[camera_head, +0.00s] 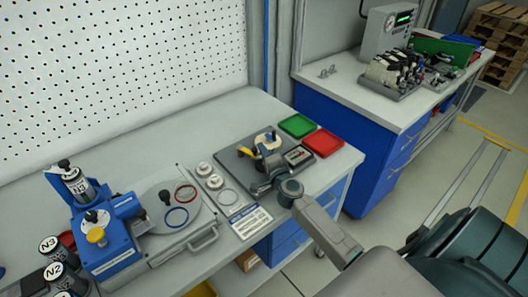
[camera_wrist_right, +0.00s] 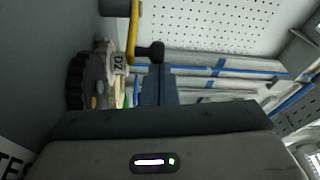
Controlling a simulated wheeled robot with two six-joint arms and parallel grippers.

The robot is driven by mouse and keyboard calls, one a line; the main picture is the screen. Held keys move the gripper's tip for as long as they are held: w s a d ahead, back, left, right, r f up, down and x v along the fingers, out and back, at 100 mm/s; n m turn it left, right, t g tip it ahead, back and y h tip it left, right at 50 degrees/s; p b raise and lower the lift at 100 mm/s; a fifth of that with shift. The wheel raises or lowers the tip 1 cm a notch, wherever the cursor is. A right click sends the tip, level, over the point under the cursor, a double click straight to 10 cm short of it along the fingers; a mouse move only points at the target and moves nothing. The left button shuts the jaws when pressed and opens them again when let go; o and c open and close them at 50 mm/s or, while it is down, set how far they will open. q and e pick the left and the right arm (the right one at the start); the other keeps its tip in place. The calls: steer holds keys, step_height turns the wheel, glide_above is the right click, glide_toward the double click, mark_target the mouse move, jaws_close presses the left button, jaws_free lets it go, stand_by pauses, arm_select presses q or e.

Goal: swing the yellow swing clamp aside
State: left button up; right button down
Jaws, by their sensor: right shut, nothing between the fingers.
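The yellow swing clamp (camera_head: 245,152) is a small yellow arm on the dark fixture plate (camera_head: 229,141) at the right end of the bench. In the right wrist view it is a yellow bar (camera_wrist_right: 132,32) near the top, with a black knob (camera_wrist_right: 152,51) beside it. My right gripper (camera_head: 264,186) is low over the front of the fixture, its fingers shut and empty. In the wrist view its fingertips (camera_wrist_right: 160,70) lie just below the knob; I cannot tell whether they touch. My arm hides part of the fixture. My left gripper is not in view.
A green tray (camera_head: 297,125) and a red tray (camera_head: 323,142) lie beside the fixture. A round plate with rings (camera_head: 176,197) and a blue-grey device (camera_head: 106,238) stand to the left. A pegboard wall (camera_head: 120,65) backs the bench.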

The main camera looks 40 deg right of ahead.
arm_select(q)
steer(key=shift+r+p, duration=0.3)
arm_select(e)
steer(key=shift+s+a+m+g+h, duration=0.1)
steer(key=shift+a+m+g+h, duration=0.25)
steer(key=shift+h, duration=0.25)
